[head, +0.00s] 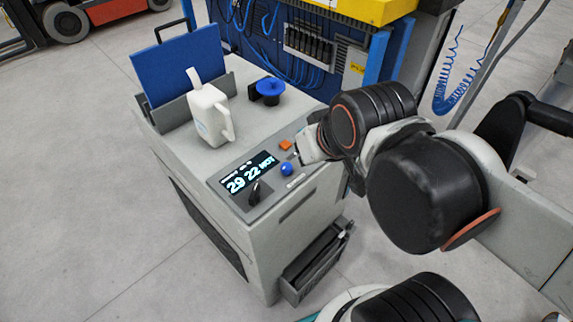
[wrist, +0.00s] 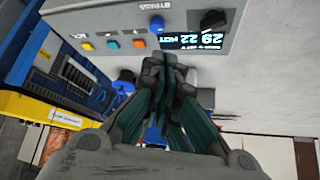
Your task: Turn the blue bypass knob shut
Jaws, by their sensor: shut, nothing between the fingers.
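The blue bypass knob (head: 286,169) sits on the sloped control panel of the grey cabinet, right of the lit display. It also shows in the wrist view (wrist: 157,24), beside the BYPASS lettering, with the picture upside down. Its turned position is too small to tell. My gripper (head: 299,152) is over the panel's right end, near the knob, and its fingertips are partly hidden by my arm. In the wrist view my gripper (wrist: 168,65) is shut and empty. Its fingertips point toward the panel and appear apart from the knob.
The display (head: 248,172) reads "29 22 HOT", with a black knob (head: 255,193) below it. An orange button (head: 285,144) is above the blue knob. A white jug (head: 209,114), a blue funnel-like part (head: 270,87) and a blue panel in a holder (head: 178,66) stand on the cabinet top.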

